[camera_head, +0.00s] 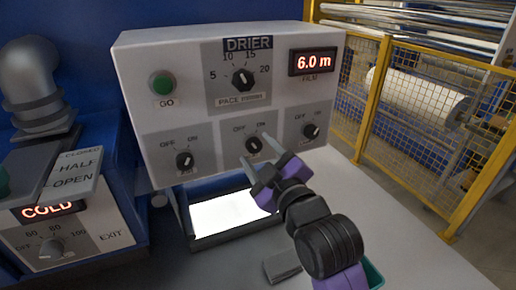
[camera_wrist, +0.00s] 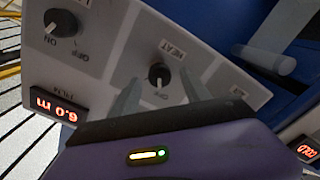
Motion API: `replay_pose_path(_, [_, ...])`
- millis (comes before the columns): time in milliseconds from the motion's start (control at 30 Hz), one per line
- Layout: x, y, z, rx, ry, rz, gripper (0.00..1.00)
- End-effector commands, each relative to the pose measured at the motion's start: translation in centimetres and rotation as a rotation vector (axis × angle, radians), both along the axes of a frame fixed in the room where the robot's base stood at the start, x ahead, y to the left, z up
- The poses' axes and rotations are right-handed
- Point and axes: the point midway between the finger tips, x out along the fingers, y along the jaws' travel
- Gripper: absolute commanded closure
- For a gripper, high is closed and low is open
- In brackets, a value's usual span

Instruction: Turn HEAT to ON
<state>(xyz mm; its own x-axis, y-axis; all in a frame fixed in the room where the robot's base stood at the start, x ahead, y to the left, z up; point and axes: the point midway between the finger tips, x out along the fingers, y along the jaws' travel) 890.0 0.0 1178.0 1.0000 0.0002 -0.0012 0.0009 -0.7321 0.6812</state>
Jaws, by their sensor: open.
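The HEAT knob (camera_head: 254,146) is the middle of the three black knobs along the lower row of the white DRIER panel (camera_head: 190,60). It also shows in the wrist view (camera_wrist: 158,75), with HEAT printed on one side and OFF on the other. Its pale mark seems to face OFF; its ON label is hidden in the wrist view. My gripper (camera_head: 255,151) is open in front of this knob. In the wrist view my two fingers (camera_wrist: 160,86) lie apart, to either side of the knob's near edge. I cannot tell whether they touch it.
Similar OFF/ON knobs sit to the left (camera_head: 185,160) and right (camera_head: 311,130). Above are the green GO button (camera_head: 162,84), the PACE dial (camera_head: 243,79) and the 6.0 m display (camera_head: 316,62). A lit white opening (camera_head: 228,213) lies below. A yellow mesh fence (camera_head: 400,100) stands at right.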

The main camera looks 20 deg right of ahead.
Motion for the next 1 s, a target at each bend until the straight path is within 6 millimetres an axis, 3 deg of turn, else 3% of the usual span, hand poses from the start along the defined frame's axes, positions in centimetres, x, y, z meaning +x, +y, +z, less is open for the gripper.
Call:
replay_pose_path(367, [0.82, 0.04, 0.01, 0.000, -0.001, 0.001, 0.45])
replay_pose_path(667, [0.80, 0.03, -0.01, 0.001, -0.001, 0.001, 1.00])
replay_pose_path(1000, [0.80, 0.04, -0.01, 0.040, 0.001, 0.001, 1.00])
